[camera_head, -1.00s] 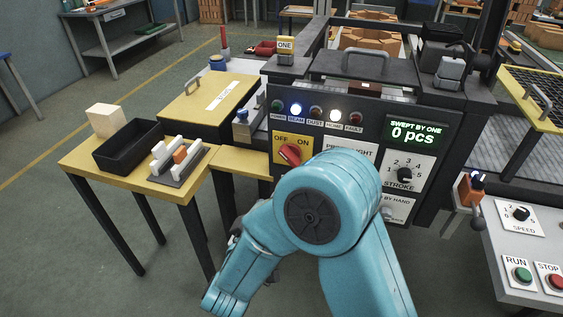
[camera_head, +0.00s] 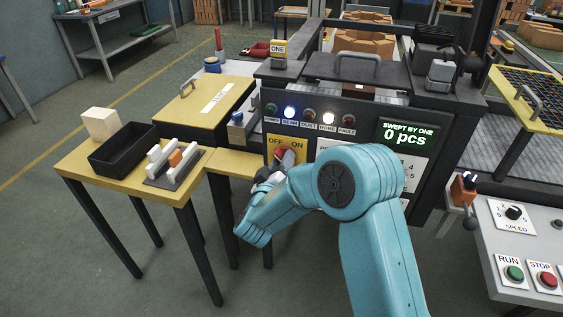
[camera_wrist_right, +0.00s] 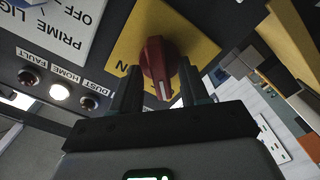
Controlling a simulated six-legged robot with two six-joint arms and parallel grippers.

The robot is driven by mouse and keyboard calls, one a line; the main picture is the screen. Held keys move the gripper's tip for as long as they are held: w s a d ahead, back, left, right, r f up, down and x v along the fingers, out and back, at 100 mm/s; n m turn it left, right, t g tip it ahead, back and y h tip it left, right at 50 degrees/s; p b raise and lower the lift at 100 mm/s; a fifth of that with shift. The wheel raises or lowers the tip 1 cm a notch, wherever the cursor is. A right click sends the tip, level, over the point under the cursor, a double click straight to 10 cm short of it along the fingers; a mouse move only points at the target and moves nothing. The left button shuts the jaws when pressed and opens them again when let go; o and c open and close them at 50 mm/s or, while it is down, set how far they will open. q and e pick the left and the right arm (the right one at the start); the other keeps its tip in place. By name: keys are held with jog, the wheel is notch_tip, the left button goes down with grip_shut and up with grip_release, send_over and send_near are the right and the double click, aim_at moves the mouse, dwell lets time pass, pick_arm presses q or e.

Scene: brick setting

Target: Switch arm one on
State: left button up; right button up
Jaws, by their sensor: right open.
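The red rotary switch (camera_head: 286,156) sits on a yellow OFF/ON plate (camera_head: 272,142) on the dark panel under the ONE sign (camera_head: 279,47). In the right wrist view the red knob (camera_wrist_right: 156,58) has a white mark on its handle; the plate (camera_wrist_right: 200,40) is partly covered. My right gripper (camera_head: 272,172) is at the switch, partly hidden by its own arm. In the right wrist view my right gripper (camera_wrist_right: 160,78) is open, one finger on each side of the knob. I cannot tell whether they touch it. My left gripper is not in view.
The lit display (camera_head: 407,133) reads 0 pcs. Indicator lamps (camera_head: 308,115) line the panel above the switch; BEAM and HOME are bright. A yellow table (camera_head: 120,180) with a black tray (camera_head: 122,160) stands left. RUN and STOP buttons (camera_head: 515,272) are at lower right.

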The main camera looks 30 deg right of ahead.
jog(key=shift+w+d, duration=0.1)
grip_shut()
jog(key=shift+s+d+r+m+b, duration=0.1)
jog(key=shift+m+b, duration=4.15)
jog(key=shift+m, duration=0.3)
jog(key=shift+s+d+r+m+b, duration=0.1)
jog(key=shift+m+b, duration=4.15)
jog(key=shift+m, duration=0.3)
jog(key=shift+r, duration=0.1)
